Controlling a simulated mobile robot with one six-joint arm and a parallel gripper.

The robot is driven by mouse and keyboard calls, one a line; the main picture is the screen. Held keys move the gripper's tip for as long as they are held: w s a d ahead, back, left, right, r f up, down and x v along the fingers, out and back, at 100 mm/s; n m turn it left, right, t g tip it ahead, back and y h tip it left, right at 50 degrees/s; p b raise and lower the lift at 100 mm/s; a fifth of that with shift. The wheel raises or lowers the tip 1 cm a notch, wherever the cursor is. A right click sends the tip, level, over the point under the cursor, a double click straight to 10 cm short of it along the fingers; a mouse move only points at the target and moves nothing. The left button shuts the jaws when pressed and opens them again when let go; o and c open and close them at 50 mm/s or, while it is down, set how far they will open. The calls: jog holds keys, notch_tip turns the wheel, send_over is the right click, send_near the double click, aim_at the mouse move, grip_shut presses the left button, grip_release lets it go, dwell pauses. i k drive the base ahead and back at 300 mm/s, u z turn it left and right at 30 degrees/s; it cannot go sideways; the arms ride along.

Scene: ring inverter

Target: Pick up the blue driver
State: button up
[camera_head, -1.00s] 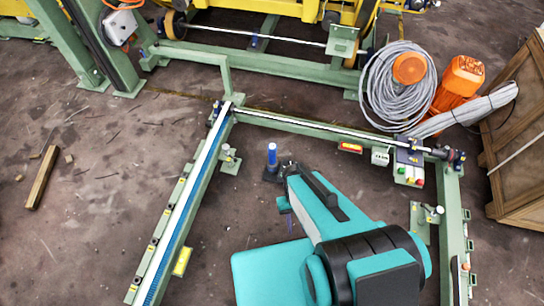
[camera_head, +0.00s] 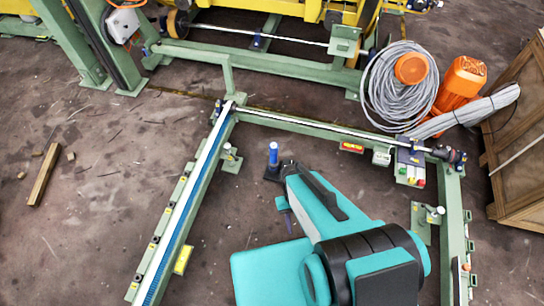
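The blue driver (camera_head: 273,152) shows as a short upright blue cylinder with a pale band near its foot, in the middle of the head view. My gripper (camera_head: 273,172) is the small dark shape at the far end of my teal arm, right at the driver's lower end. The fingers are too small and dark to tell whether they are open or shut on it. The driver's lower part is hidden by the gripper.
A green frame with a blue-and-white rail (camera_head: 190,205) stands left of my arm. A green crossbar (camera_head: 305,127) runs behind the driver. Coiled grey cable (camera_head: 385,105), an orange motor (camera_head: 465,78) and a wooden crate (camera_head: 520,130) are at right. Floor left of the rail is mostly clear.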

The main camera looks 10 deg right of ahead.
aim_at(273, 161)
jog(key=u, duration=0.2)
jog(key=k, duration=1.05)
jog(key=u, duration=0.85)
jog(key=i, duration=1)
jog(key=z, duration=0.05)
